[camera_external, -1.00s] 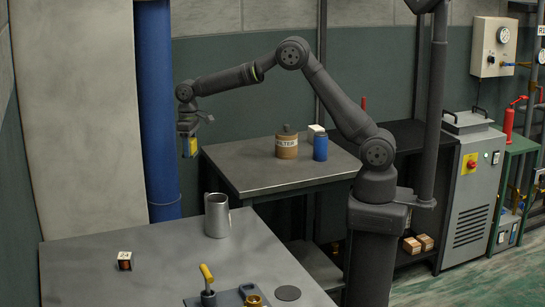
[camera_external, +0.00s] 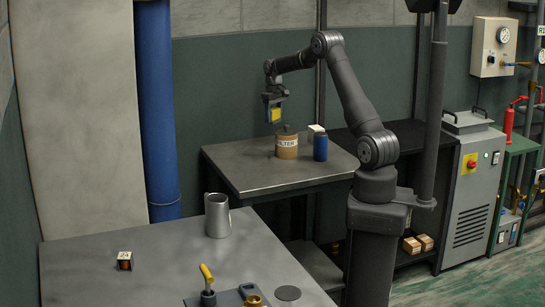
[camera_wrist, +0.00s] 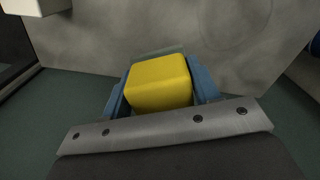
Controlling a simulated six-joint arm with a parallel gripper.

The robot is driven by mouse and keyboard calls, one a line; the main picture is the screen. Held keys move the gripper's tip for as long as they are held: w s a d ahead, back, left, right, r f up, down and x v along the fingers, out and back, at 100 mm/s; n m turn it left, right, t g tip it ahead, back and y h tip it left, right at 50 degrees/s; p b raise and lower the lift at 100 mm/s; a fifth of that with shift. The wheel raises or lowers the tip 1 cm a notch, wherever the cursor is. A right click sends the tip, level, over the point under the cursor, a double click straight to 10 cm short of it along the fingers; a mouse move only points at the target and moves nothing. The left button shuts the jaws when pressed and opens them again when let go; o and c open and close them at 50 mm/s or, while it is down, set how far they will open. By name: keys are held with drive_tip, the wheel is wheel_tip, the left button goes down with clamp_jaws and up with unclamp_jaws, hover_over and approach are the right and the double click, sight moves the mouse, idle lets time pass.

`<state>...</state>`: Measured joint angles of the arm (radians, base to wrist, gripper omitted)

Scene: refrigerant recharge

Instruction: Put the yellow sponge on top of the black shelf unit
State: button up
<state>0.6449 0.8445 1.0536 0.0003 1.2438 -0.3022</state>
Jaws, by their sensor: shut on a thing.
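The yellow sponge (camera_wrist: 160,83) sits between the blue fingers of my gripper (camera_wrist: 158,92) in the wrist view. In the external view my gripper (camera_external: 274,99) is shut on the sponge (camera_external: 275,115) and holds it in the air, above and a little left of the brown filter canister. The black shelf unit (camera_external: 398,135) stands behind my arm, right of the grey side table; its top is partly hidden by my arm and a dark post.
The large front table (camera_external: 130,255) holds a grey metal pitcher (camera_external: 217,215). Small boxes (camera_external: 412,245) lie low in the shelf.

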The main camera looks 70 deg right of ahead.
drive_tip(key=s+d+m, duration=0.2)
drive_tip(key=s+d, duration=0.6)
drive_tip(key=s, duration=0.4)
drive_tip(key=s+d+f+m, duration=0.1)
drive_tip(key=s+d, duration=0.7)
drive_tip(key=s, duration=0.4)
drive_tip(key=s+d+m, duration=0.2)
drive_tip(key=s+d, duration=0.6)
drive_tip(key=s, duration=0.4)
hover_over(341, 137)
wheel_tip(341, 137, down, 7)
drive_tip(key=shift+a, duration=0.15)
drive_tip(key=shift+f, duration=2)
drive_tip(key=shift+f, duration=0.1)
drive_tip(key=o, duration=1)
